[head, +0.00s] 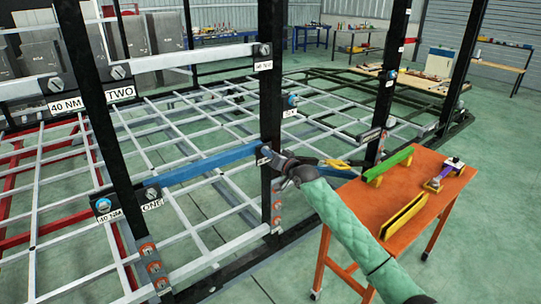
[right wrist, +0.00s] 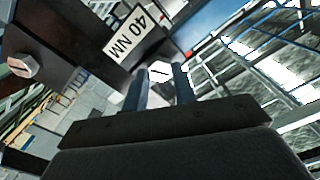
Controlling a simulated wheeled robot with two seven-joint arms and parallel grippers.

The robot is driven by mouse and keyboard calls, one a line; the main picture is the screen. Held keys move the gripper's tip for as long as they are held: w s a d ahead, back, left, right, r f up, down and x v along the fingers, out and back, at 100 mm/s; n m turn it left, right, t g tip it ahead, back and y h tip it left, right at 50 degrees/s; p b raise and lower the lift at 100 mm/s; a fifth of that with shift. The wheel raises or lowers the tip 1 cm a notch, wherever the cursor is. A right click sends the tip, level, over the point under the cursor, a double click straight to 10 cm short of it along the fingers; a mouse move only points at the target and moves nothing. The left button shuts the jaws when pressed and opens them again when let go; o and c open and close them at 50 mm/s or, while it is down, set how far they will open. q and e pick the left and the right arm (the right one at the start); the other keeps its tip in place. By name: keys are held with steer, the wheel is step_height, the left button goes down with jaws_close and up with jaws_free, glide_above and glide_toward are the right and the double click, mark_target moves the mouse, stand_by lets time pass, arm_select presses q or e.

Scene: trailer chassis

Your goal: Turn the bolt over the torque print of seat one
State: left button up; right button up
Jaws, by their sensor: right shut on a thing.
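My right gripper (head: 281,170) reaches the right end of the blue bar (head: 210,165) at a black post (head: 272,110). In the right wrist view the two fingers of my right gripper (right wrist: 162,82) are shut on a pale hex bolt (right wrist: 159,70) with a dark line across its head. A white 40 NM print (right wrist: 127,35) is beside that bolt. In the head view the gripper hides this bolt. At the bar's left end are the ONE plate (head: 152,205), a 40 NM print (head: 110,217) and a blue-faced bolt (head: 103,205). My left gripper is not in view.
A grey bar (head: 190,58) with the TWO plate (head: 121,93) is above. Black posts stand close to my right arm.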

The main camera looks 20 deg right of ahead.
steer(key=shift+f, duration=0.15)
steer(key=o, duration=1)
steer(key=shift+d, duration=0.1)
arm_select(q)
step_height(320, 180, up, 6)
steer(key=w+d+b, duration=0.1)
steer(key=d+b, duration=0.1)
steer(key=b, duration=0.1)
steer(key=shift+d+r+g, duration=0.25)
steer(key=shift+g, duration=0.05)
arm_select(e)
steer(key=v, duration=0.8)
